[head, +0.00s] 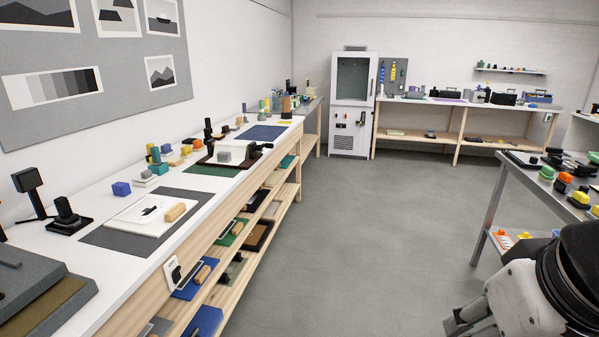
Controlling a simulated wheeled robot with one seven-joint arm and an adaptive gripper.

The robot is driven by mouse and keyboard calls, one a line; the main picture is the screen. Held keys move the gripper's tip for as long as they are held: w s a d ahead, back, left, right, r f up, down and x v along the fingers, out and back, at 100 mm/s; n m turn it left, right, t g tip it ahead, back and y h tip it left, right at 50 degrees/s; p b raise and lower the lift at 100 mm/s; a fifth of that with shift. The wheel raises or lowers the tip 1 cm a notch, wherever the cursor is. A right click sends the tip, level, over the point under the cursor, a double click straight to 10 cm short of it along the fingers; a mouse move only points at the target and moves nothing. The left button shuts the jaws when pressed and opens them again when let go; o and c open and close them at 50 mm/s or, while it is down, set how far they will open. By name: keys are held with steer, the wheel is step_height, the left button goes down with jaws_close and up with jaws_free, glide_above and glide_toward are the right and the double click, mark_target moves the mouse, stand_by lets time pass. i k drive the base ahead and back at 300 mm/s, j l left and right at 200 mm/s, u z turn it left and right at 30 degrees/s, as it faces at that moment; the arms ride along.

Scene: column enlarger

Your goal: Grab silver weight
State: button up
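A small silver-grey block (224,155), which looks like the silver weight, sits on a dark brown board (212,163) on the long white bench at left. A dark clamp-like part stands just right of it. My arm shows at the lower right, over the floor and far from the block. A small grey part of what seems to be my gripper (462,321) shows at the bottom edge. The rest is cut off or hidden, so its opening does not show.
The long white bench (118,180) carries a blue cube (121,189), a grey mat and several small items, with shelves below. A metal table (508,185) with coloured pieces stands at right. Grey floor (370,235) between them is clear. A white cabinet (352,105) stands at the back.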

mark_target(222, 156)
steer(key=i+l+u, duration=0.35)
steer(key=i, duration=0.2)
steer(key=i+l+u, duration=0.4)
steer(key=i, duration=0.15)
steer(key=i+l+u, duration=0.35)
steer(key=i+l, duration=0.15)
steer(key=i+l+u, duration=0.4)
steer(key=i, duration=0.25)
steer(key=i+l+u, duration=0.4)
steer(key=i+l, duration=0.2)
steer(key=l, duration=0.2)
